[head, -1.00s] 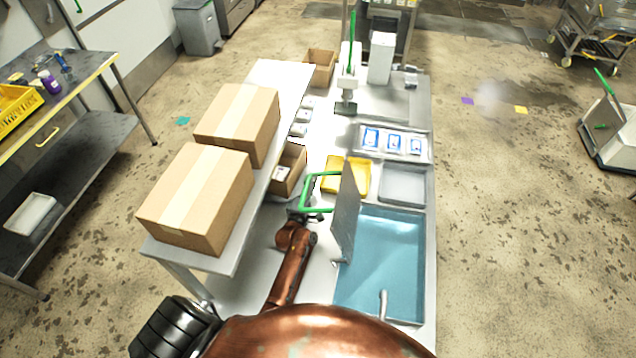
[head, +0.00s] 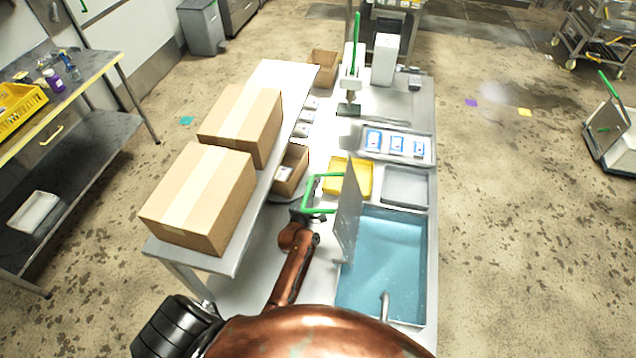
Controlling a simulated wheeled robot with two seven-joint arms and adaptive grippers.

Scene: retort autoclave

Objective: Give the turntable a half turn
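A small open cardboard box (head: 291,172) with a white item inside stands left of the yellow tray, partly behind the long shelf. A grey rounded edge (head: 279,213) shows just below this box. It may be the turntable, but most of it is hidden by the shelf and my arm. My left gripper (head: 308,215) is small and dark at the end of the copper arm, just right of that edge. It is at the lower end of a green bar handle (head: 322,176); I cannot tell whether it touches it or how its fingers stand. My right gripper is out of view.
A grey upright panel (head: 349,220) stands beside the green handle, at the left edge of a blue water basin (head: 395,262). Two large closed cartons (head: 240,120) (head: 198,200) sit on the shelf at left. A yellow tray (head: 365,180) and a tray of pouches (head: 427,158) lie beyond.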

